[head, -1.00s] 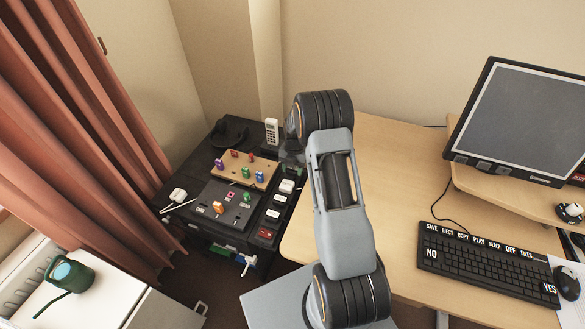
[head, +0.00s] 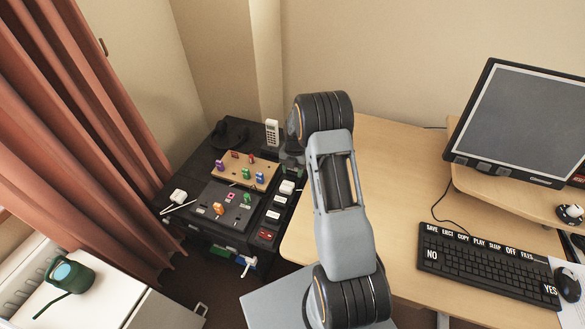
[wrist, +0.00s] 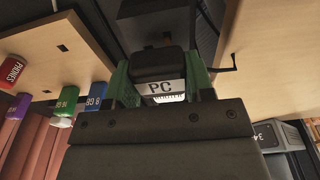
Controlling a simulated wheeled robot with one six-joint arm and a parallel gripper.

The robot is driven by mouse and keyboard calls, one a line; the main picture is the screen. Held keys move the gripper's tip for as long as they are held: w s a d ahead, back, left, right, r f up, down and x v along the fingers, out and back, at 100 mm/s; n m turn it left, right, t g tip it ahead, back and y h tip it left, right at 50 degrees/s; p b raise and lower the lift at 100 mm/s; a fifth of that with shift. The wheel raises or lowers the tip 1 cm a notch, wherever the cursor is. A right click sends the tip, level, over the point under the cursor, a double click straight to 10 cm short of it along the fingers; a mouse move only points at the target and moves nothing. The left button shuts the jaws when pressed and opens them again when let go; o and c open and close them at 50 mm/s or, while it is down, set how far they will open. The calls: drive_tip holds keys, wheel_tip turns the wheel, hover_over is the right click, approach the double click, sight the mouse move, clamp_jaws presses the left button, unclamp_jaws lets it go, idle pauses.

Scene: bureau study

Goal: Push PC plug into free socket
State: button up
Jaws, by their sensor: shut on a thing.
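The PC plug (wrist: 160,68) is a black block with a white label reading "PC" in the wrist view. My gripper (wrist: 160,85) is shut on it, with a green finger on each side. I cannot tell whether the plug touches a socket.
A wooden board (head: 230,172) with several coloured, labelled sticks and a grey panel (head: 215,197) with coloured pieces lie left of the strip. A white cordless phone (head: 272,131) stands behind. The wooden desk (head: 385,150), with keyboard (head: 487,265) and monitor (head: 520,120), is to the right.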

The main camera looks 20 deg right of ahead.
sight(293, 175)
drive_tip(key=shift+f+b, duration=0.55)
drive_tip(key=shift+f, duration=0.95)
drive_tip(key=o, duration=0.9)
drive_tip(key=shift+o, duration=0.2)
drive_tip(key=r+p, duration=0.1)
drive_tip(key=r, duration=0.2)
drive_tip(key=r+p, duration=0.2)
drive_tip(key=r, duration=0.1)
drive_tip(key=r+p, duration=0.2)
drive_tip(key=r, duration=0.1)
drive_tip(key=shift+w+d, duration=0.2)
drive_tip(key=shift+d, duration=0.1)
drive_tip(key=shift+w+r, duration=0.1)
drive_tip(key=shift+r, duration=0.3)
